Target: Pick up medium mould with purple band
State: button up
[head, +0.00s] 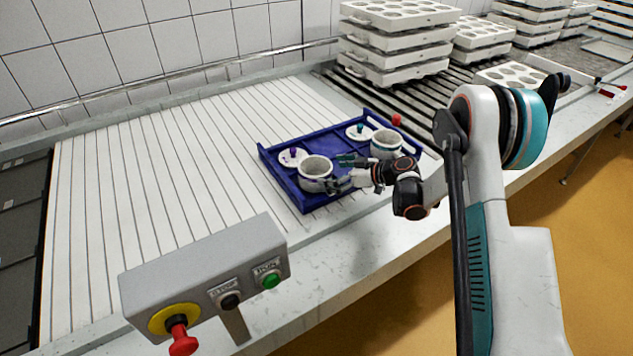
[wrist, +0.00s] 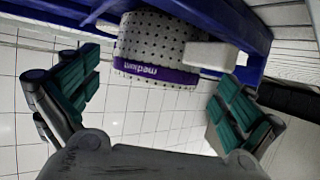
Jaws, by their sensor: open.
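The medium mould is white with rows of small dark holes and a purple band (wrist: 155,72) reading "medium", upside down in the wrist view. A pale block-like part juts from its side. In the head view it appears to be the round pale mould (head: 314,168) at the front of the blue tray (head: 327,204); its band colour is unclear there. My gripper (head: 343,172) is just right of it, fingers spread and empty. In the wrist view the mould is ahead of my gripper (wrist: 158,98), between the two teal-padded fingers and not visibly touched.
A second mould (head: 386,142) stands in the tray, right of my gripper. A lid with a purple knob (head: 292,158) and a lid with a teal knob (head: 357,132) lie behind the moulds. A control box (head: 205,275) stands front left. The slatted surface (head: 150,170) left is clear.

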aim_at(316, 172)
jog(key=shift+b+x, duration=1.35)
jog(key=shift+x, duration=1.8)
jog(key=shift+r, duration=0.2)
jog(key=c, duration=0.8)
